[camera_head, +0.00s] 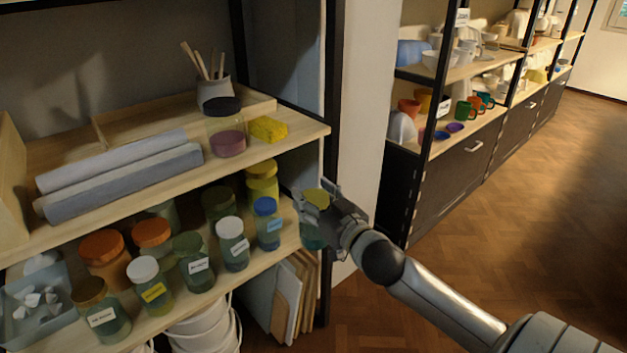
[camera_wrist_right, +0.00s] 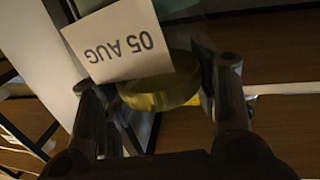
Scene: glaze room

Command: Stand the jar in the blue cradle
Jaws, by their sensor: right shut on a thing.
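My right gripper (camera_head: 314,200) is shut on a glass jar (camera_head: 313,236) with a yellow-green lid. It holds the jar in front of the right end of the lower shelf, near the post. In the right wrist view the jar's yellowish lid (camera_wrist_right: 162,92) is between the two fingers, and a white label (camera_wrist_right: 115,42) reads "05 AUG". The fingers hide part of the jar. I cannot make out a blue cradle in either view. My left gripper is in neither view.
The lower shelf (camera_head: 262,262) holds several lidded jars, including a blue-lidded jar (camera_head: 267,224) close to my gripper. The upper shelf holds grey rolls (camera_head: 125,182), a dark-lidded jar (camera_head: 225,128) and a yellow sponge (camera_head: 268,129). Boards (camera_head: 290,300) lean below. The floor at right is clear.

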